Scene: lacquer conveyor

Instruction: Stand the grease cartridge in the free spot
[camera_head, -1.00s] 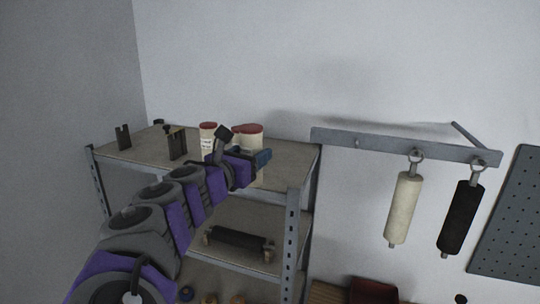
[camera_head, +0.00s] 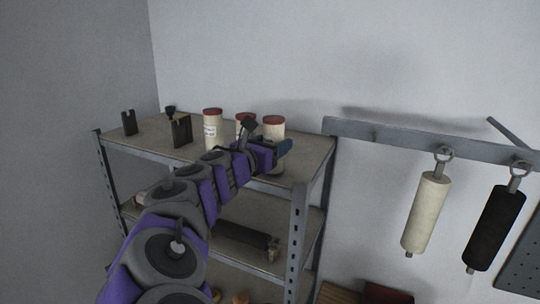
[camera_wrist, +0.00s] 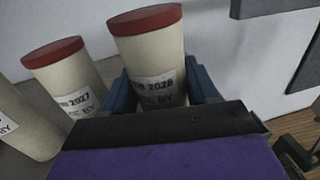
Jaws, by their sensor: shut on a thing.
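My gripper (camera_wrist: 166,92) is shut on a cream grease cartridge (camera_wrist: 150,60) with a red cap and a label reading 2028. In the head view this cartridge (camera_head: 273,128) is at the right end of a row on the top shelf (camera_head: 308,150), with my gripper (camera_head: 283,150) around it. Its lower end is hidden, so I cannot tell whether it touches the shelf. A second cartridge (camera_wrist: 66,88), labelled 2027, stands just left of it, apart from it. A third cartridge (camera_head: 212,130) stands further left and shows partly in the wrist view (camera_wrist: 22,125).
Dark brackets (camera_head: 129,123) (camera_head: 181,130) stand on the shelf's left part. A wall rail (camera_head: 400,141) at the right holds a cream roller (camera_head: 427,214) and a black roller (camera_head: 495,228). A dark roller (camera_head: 240,238) lies on the lower shelf.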

